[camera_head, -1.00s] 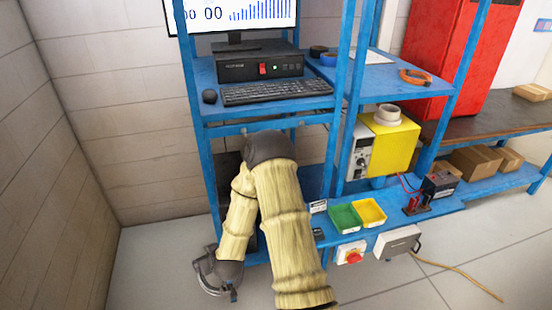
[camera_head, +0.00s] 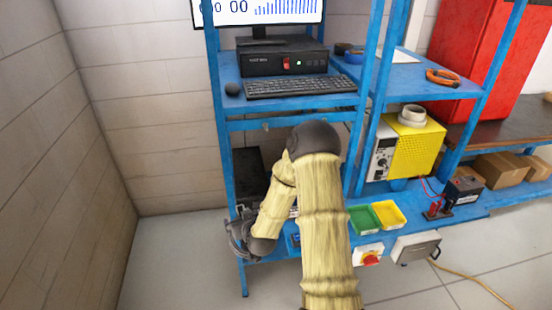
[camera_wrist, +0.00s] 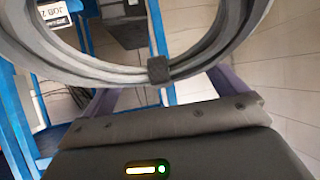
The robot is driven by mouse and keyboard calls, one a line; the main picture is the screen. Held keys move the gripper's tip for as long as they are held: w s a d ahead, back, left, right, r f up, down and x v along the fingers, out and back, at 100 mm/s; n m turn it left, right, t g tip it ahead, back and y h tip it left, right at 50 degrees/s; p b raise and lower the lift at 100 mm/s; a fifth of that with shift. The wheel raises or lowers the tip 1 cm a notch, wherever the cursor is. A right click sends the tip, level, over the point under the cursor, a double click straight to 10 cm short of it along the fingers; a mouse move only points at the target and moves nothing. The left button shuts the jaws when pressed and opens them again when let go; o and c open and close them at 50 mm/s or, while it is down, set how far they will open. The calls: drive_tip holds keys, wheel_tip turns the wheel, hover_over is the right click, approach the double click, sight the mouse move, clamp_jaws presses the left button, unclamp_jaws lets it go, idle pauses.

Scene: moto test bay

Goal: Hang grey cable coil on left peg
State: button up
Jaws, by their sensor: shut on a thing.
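The grey cable coil (camera_wrist: 160,70) fills the top of the wrist view as a large ring with a dark tie at its bottom. My gripper (camera_wrist: 165,88) is shut on the coil near this tie. In the head view, my gripper (camera_head: 240,238) is low at the front left of the blue rack, by its left post. Only a small dark grey part of the coil shows there.
The blue rack (camera_head: 300,105) carries a keyboard (camera_head: 300,87) and a black box unit (camera_head: 284,62). Below are a green bin (camera_head: 363,220), a yellow bin (camera_head: 388,214) and a yellow unit (camera_head: 415,148). Bare floor (camera_head: 180,260) lies to the left.

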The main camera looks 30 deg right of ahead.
drive_tip(key=w+d+r+t+b, duration=0.2)
drive_tip(key=d+r+t, duration=0.3)
drive_tip(key=r, duration=0.4)
drive_tip(key=w+d+r+t+b, duration=0.2)
drive_tip(key=d+r+t, duration=0.3)
drive_tip(key=d+r, duration=0.3)
drive_tip(key=shift+w+d+r+n+y, duration=0.2)
drive_tip(key=shift+d+r+n+y, duration=0.15)
drive_tip(key=shift+r, duration=0.4)
drive_tip(key=shift+w, duration=0.2)
drive_tip(key=w+d+f, duration=0.1)
drive_tip(key=w+d, duration=0.1)
drive_tip(key=w, duration=0.7)
drive_tip(key=shift+d+f+p, duration=0.3)
drive_tip(key=shift+f, duration=0.1)
